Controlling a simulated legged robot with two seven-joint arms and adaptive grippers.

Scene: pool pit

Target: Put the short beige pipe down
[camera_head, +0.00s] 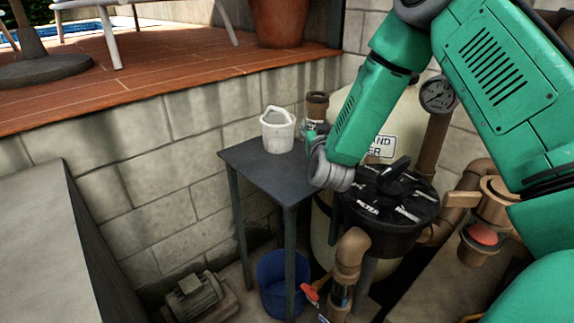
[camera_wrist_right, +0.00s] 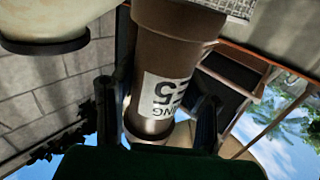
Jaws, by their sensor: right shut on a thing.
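The short beige pipe (camera_wrist_right: 172,40) looks brown in the right wrist view, with a white label whose print is upside down there. Its upper end (camera_head: 317,104) shows in the head view, beside the far right edge of the small dark table. My right gripper (camera_head: 310,129) is shut on the pipe; its two fingers (camera_wrist_right: 156,108) lie on either side of it in the wrist view. The wrist partly hides the pipe's lower part, so I cannot tell whether it touches the table. My left gripper is not in view.
The dark table (camera_head: 262,174) has a white bucket (camera_head: 278,132) near its back; its front is bare. The sand filter's black valve (camera_head: 390,205) stands right of it. A blue bucket (camera_head: 275,290), a pump motor (camera_head: 194,297) and an elbow pipe (camera_head: 351,250) are below.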

